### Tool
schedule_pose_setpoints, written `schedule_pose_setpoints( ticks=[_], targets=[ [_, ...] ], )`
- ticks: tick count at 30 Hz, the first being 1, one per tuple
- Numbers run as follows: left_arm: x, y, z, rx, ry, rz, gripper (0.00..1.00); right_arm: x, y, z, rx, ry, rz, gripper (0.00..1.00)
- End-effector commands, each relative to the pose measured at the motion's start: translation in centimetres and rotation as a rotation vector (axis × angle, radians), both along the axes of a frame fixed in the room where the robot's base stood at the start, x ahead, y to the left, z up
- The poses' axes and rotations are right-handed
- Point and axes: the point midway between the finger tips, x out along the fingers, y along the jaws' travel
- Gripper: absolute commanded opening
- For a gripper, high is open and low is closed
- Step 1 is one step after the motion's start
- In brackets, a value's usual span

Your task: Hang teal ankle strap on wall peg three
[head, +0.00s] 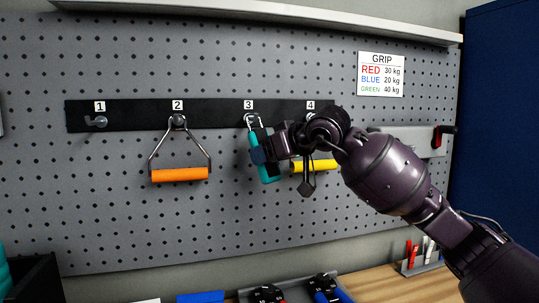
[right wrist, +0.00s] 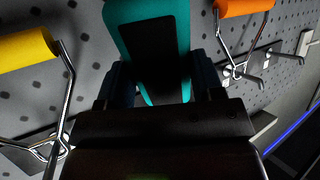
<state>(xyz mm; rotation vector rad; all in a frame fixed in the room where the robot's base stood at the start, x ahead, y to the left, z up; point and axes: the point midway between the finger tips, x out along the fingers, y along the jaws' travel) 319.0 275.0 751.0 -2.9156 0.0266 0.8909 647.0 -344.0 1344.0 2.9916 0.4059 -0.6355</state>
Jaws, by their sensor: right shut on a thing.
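The teal ankle strap (head: 267,168) is in my right gripper (head: 262,154), just below peg three (head: 249,119) in the head view. The gripper is shut on the strap from the right side. The strap hangs a little tilted, and its metal ring (head: 257,123) is up at peg three. I cannot tell whether the ring is around the peg or only in front of it. In the right wrist view the strap (right wrist: 185,35), with a black patch, stands between the fingers (right wrist: 162,85). Its ring is hidden there. My left gripper is not in view.
An orange-grip handle (head: 180,174) hangs on peg two (head: 178,121). A yellow-grip handle (head: 326,165) hangs under peg four, partly behind my right arm. Peg one (head: 97,121) is empty. A shelf (head: 270,12) runs above the pegboard; clips and other gear lie on the bench (head: 380,285) below.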

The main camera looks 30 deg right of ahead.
Motion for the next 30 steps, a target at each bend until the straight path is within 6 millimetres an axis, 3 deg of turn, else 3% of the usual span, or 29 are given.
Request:
schedule_pose_setpoints(
  ticks=[6,7,12,23,30],
  targets=[
    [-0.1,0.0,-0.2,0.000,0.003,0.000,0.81,0.0,0.0,0.0,0.000,-0.001,0.000,0.35],
    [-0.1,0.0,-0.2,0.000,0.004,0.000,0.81,0.0,0.0,0.0,0.000,-0.001,0.000,0.66],
    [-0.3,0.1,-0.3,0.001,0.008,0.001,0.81,0.0,0.0,0.0,0.000,0.000,0.000,0.91],
    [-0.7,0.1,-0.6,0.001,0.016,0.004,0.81,-0.3,-0.1,0.1,-0.001,0.001,-0.001,0.91],
    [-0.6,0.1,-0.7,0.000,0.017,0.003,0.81,-2.9,-0.9,1.2,-0.004,0.000,-0.002,0.91]
  ],
)
